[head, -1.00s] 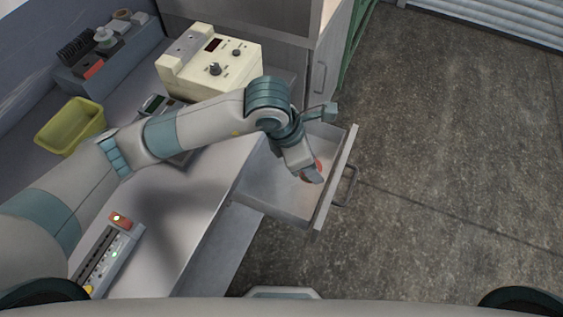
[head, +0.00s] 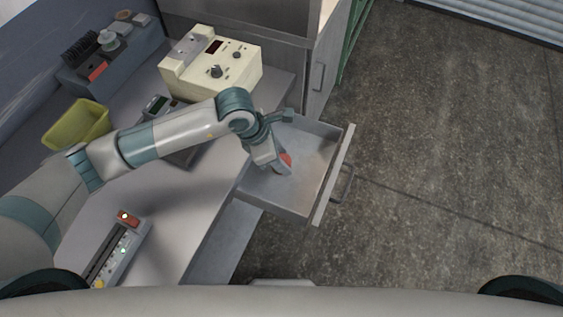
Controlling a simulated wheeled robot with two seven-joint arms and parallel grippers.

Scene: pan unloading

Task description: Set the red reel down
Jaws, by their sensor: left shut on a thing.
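The red reel (head: 286,160) shows as a small red-orange round edge at the fingertips of my left gripper (head: 279,167). The gripper is shut on it and hides most of it. Gripper and reel are over the left part of the open drawer (head: 307,178), near its inner left side. I cannot tell whether the reel touches the drawer floor. The rest of the visible drawer floor is bare. My right gripper is not in view.
A cream instrument box (head: 212,62) stands on the bench behind my arm. A yellow bin (head: 77,124), a blue-grey rack (head: 108,52) and a strip with lit buttons (head: 118,250) are to the left. Open floor lies right of the drawer.

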